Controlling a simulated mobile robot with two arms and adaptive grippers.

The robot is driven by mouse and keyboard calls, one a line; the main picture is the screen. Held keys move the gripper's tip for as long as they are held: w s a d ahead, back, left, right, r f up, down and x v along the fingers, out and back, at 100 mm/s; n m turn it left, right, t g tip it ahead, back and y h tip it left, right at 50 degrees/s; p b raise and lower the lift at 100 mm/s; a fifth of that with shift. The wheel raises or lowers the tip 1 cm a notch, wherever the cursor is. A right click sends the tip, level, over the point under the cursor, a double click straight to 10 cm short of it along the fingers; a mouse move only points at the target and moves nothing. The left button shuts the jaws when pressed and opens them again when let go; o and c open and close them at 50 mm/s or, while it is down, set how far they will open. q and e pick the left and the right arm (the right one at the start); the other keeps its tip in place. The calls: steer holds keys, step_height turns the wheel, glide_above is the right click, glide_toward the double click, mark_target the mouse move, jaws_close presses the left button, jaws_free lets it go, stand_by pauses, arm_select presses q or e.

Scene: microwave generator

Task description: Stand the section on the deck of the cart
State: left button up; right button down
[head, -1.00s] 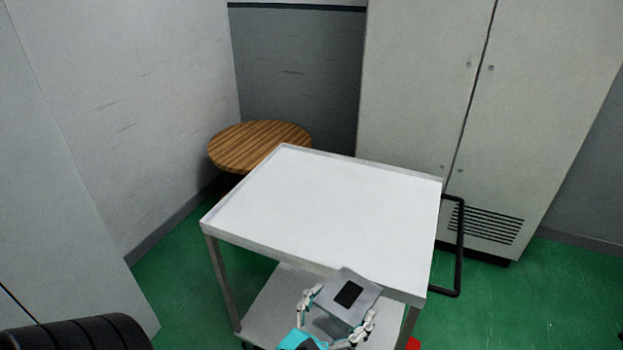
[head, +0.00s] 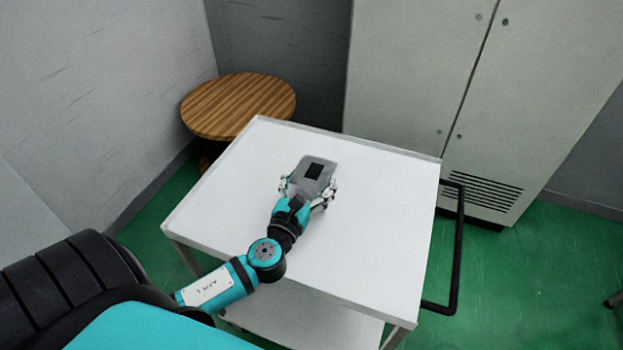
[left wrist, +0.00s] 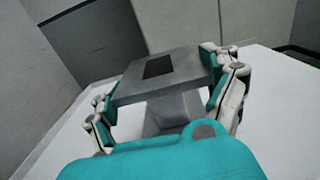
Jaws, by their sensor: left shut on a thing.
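The section (head: 316,170) is a grey metal piece with a flat top plate and a dark square opening. It shows in the left wrist view (left wrist: 180,69) as a top plate over a narrower body. My left gripper (head: 308,190) is shut on it, with one finger on each side; it also shows in the left wrist view (left wrist: 165,90). The section is upright over the middle of the cart's white deck (head: 372,230). I cannot tell whether its underside touches the deck. My right gripper is not in view.
The deck is otherwise bare, with a low raised rim. A black push handle (head: 461,250) is on the cart's right side. A round wooden table (head: 238,104) stands behind left, and a tall grey cabinet (head: 420,85) stands behind. The cart's lower shelf (head: 310,325) shows below.

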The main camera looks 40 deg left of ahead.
mark_target(312, 171)
arm_select(q)
steer(key=w, duration=0.1)
steer(key=w+a, duration=0.1)
steer(key=shift+w+a+f, duration=0.1)
steer(key=shift+w+a, duration=0.15)
steer(key=shift+w, duration=0.15)
steer(key=shift+w+a, duration=0.1)
steer(key=shift+w, duration=0.15)
steer(key=shift+f, duration=0.45)
step_height(312, 171, down, 3)
steer(key=shift+r+b, duration=0.15)
steer(key=shift+b, duration=0.45)
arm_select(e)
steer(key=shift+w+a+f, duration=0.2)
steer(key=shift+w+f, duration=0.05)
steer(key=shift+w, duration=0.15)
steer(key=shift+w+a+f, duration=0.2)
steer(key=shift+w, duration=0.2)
arm_select(q)
steer(key=o, duration=1.4)
steer(key=shift+s+f, duration=0.1)
steer(key=shift+f, duration=0.1)
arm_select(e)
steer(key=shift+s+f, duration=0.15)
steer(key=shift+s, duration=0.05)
